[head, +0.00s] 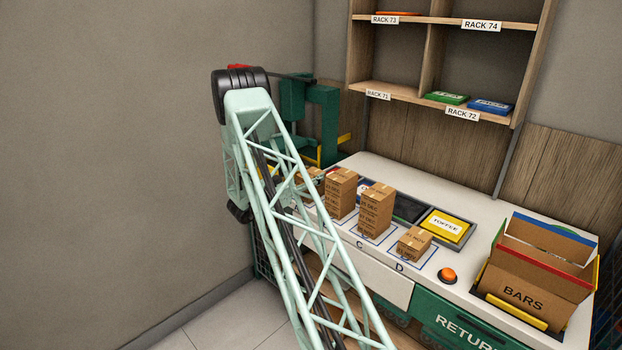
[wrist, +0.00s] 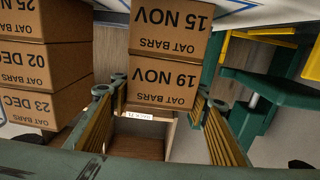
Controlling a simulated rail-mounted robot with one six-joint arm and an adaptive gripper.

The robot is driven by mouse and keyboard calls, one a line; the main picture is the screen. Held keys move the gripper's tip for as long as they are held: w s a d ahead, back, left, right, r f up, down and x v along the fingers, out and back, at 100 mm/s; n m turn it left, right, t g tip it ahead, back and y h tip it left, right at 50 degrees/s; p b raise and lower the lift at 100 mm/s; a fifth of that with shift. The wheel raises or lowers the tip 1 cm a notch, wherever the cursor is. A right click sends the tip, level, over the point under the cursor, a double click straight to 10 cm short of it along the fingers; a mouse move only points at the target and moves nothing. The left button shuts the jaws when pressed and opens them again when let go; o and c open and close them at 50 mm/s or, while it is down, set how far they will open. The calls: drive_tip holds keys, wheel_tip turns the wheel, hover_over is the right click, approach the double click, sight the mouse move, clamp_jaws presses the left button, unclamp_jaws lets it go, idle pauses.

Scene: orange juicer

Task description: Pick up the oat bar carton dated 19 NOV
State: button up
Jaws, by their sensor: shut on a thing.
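The oat bar carton dated 19 NOV (wrist: 163,82) is between the two fingers of my gripper (wrist: 152,97) in the wrist view, its printing upside down. My gripper is shut on it. The carton dated 15 NOV (wrist: 170,28) adjoins it at the picture's top edge; I cannot tell whether the two touch. In the head view my arm hides the gripper and most of the leftmost cartons, whose dates I cannot read there.
A neighbouring stack (wrist: 45,68) with 02 DEC and 23 DEC cartons stands close by. In the head view are further cartons (head: 376,209) (head: 413,243), a yellow TOFFEE tray (head: 444,226), an orange button (head: 447,275) and a BARS box (head: 530,290). Racks (head: 400,92) stand behind.

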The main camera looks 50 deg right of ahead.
sight(311, 173)
drive_tip(key=shift+r, duration=0.15)
drive_tip(key=shift+r+p, duration=0.35)
drive_tip(key=shift+r, duration=4.55)
drive_tip(key=shift+w, duration=0.1)
